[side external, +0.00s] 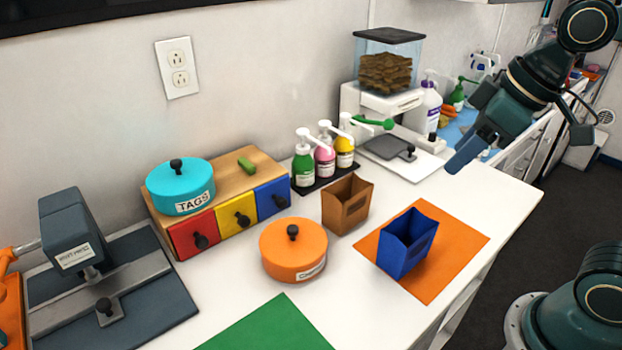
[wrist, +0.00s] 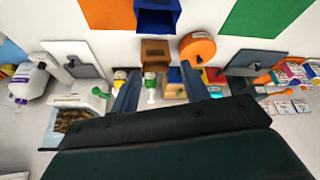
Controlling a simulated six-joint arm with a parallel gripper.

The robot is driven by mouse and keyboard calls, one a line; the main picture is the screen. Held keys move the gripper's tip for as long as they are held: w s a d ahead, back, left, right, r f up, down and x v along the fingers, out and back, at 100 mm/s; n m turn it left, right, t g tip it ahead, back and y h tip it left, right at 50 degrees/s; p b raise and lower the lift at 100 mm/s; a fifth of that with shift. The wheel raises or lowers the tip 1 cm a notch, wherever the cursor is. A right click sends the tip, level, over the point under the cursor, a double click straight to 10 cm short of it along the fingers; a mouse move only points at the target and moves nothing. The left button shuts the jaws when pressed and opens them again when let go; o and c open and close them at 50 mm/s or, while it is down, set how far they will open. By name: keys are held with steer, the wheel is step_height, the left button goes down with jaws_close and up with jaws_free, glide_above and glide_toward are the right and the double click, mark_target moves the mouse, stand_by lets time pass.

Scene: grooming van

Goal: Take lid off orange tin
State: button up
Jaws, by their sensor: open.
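The orange tin (side external: 292,262) stands on the white counter, in front of the drawer box, with its orange lid (side external: 294,238) on. The lid has a black knob (side external: 293,232) at its centre. A label on the tin's front is only partly readable. The tin also shows in the wrist view (wrist: 197,48). My gripper (side external: 468,152) is up at the right in the side view, above the counter's right edge and far from the tin. In the wrist view its two fingers (wrist: 163,92) are spread apart with nothing held between them.
A brown bin (side external: 347,204) stands right of the tin; a blue bin (side external: 407,243) stands on an orange mat (side external: 462,241). A teal TAGS tin (side external: 180,187) sits on the drawer box (side external: 228,215). Pump bottles (side external: 325,155) stand behind. A green mat (side external: 265,328) lies in front.

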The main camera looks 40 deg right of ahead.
steer(key=w+a+f+n+g+y, duration=0.1)
steer(key=w+a+n, duration=0.3)
steer(key=w, duration=0.4)
steer(key=w+a+f+n+g+y, duration=0.2)
steer(key=w+a+f+n, duration=0.2)
steer(key=w+a, duration=0.3)
steer(key=shift+w+a+f+n, duration=0.3)
steer(key=shift+w+n, duration=0.5)
steer(key=shift+w, duration=0.35)
glide_above(293, 227)
steer(key=s+d, duration=0.1)
steer(key=d, duration=0.1)
steer(key=shift+d+f, duration=0.15)
steer(key=shift+f, duration=3.8)
steer(key=shift+f, duration=0.1)
steer(key=shift+x, duration=2.55)
jaws_close()
